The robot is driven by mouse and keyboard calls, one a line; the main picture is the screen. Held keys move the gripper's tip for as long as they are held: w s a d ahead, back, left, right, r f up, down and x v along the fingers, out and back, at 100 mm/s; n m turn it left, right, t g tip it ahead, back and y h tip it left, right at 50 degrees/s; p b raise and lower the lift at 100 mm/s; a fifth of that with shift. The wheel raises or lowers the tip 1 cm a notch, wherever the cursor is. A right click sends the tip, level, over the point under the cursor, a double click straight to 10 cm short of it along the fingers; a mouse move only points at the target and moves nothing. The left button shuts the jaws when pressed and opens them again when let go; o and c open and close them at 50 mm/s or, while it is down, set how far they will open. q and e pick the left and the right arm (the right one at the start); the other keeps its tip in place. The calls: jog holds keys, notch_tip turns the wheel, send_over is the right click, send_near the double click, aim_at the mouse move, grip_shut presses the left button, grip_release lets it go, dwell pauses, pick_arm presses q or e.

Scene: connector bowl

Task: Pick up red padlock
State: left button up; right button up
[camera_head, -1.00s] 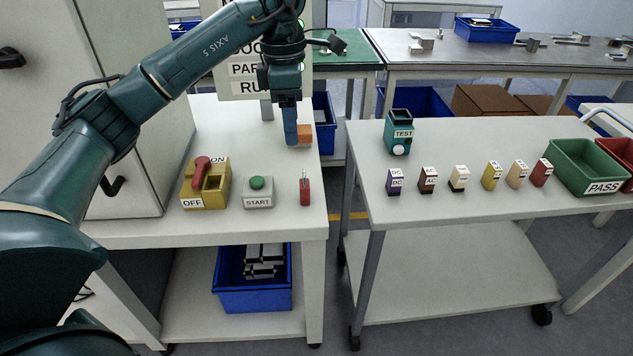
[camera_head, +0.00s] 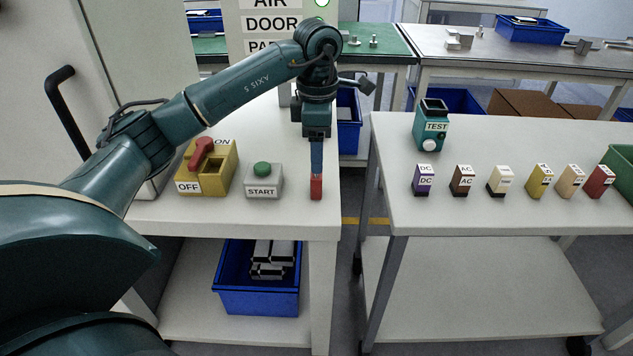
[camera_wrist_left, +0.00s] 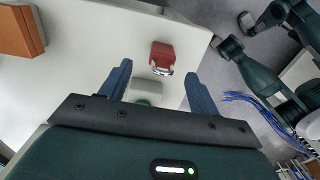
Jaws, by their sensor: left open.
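The red padlock (camera_head: 316,187) is on the white table near its right front corner, right of the START button box. In the left wrist view the padlock (camera_wrist_left: 162,55) shows a red body and a metal shackle turned toward me. My left gripper (camera_head: 317,163) reaches down over the padlock and hides its upper part in the head view. In the left wrist view its two blue fingers (camera_wrist_left: 160,82) are spread apart, with the padlock beyond the fingertips and between their lines. Nothing is between the fingers. My right gripper is not clearly in view.
The yellow ON/OFF switch box (camera_head: 207,171) and the grey START box (camera_head: 264,181) stand left of the padlock. A second table (camera_head: 480,225) with several labelled connectors stands to the right, across a gap.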

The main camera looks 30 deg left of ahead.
aim_at(316, 177)
pick_arm(q)
jog(key=f, duration=0.5)
jog(key=shift+s+f, duration=0.1)
jog(key=shift+s, duration=0.15)
jog(key=c, duration=1.1)
